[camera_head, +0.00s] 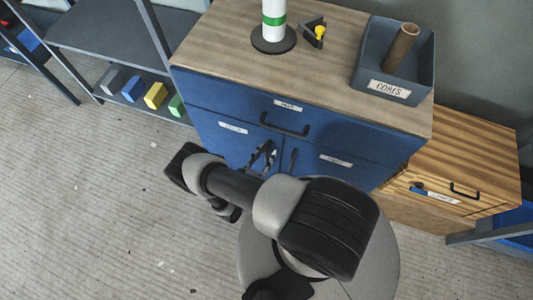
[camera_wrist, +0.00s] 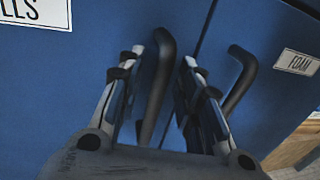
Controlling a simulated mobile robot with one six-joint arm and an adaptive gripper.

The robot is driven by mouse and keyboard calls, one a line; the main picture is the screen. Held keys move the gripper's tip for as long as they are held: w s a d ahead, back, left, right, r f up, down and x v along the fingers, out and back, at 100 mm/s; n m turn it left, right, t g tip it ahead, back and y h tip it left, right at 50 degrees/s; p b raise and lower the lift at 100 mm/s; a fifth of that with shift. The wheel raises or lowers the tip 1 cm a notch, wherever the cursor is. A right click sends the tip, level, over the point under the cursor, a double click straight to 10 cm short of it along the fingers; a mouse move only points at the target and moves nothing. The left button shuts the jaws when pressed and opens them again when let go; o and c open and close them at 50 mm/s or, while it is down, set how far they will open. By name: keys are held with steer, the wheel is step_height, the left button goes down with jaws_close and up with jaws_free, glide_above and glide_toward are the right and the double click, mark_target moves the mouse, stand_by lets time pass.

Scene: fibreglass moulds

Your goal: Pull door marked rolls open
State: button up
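The left blue cabinet door (camera_head: 217,145) has a white label, too small to read in the head view. In the wrist view its label (camera_wrist: 38,10) is cut off and shows "LLS". The door looks closed. Its black upright handle (camera_wrist: 158,85) stands between the two fingers of my gripper (camera_wrist: 163,58). The fingers are apart, one on each side of the handle, with a gap visible at the left. Whether the right finger touches it I cannot tell. In the head view my gripper (camera_head: 263,157) is at the cabinet front and hides this handle.
The right door's handle (camera_wrist: 239,78), beside a "FOAM" label (camera_wrist: 298,62), is close to my right finger. A drawer with a black handle (camera_head: 285,126) is above. A "CORES" bin (camera_head: 364,77) stands on top.

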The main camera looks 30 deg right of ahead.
steer(key=shift+w+d, duration=0.1)
steer(key=shift+d, duration=0.1)
steer(key=shift+c, duration=0.5)
jaws_close()
